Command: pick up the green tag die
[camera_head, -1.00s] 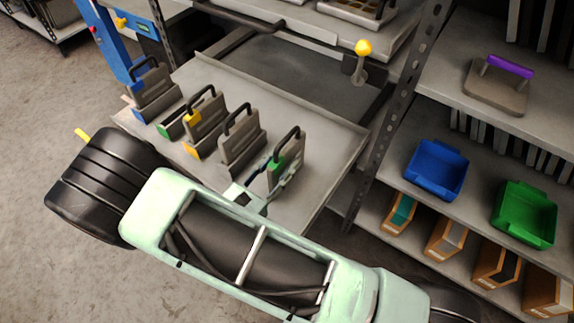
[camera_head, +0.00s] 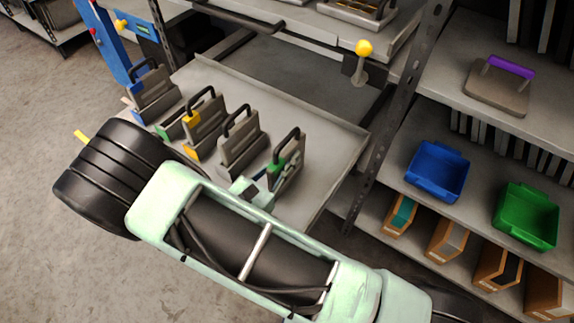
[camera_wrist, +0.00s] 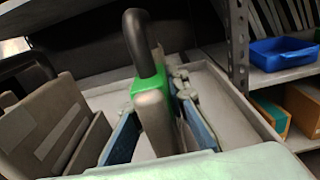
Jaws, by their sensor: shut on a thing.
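The green tag die (camera_head: 287,174) is a grey upright block with a black loop handle and a green tag. It is at the right end of a row of dies on the grey tray. My gripper (camera_head: 277,173) reaches it from the front, with one finger on each side. In the wrist view the die (camera_wrist: 154,112) stands between the two blue-padded fingers of my gripper (camera_wrist: 160,128), shut on its body below the handle. The die's lower edge is hidden, so I cannot tell whether it touches the tray.
A plain grey die (camera_head: 242,146), a yellow tag die (camera_head: 204,125) and a blue tag die (camera_head: 154,92) stand to the left on the tray (camera_head: 325,150). A rack post (camera_head: 392,120) and shelves with a blue bin (camera_head: 437,171) and green bin (camera_head: 526,215) are at right.

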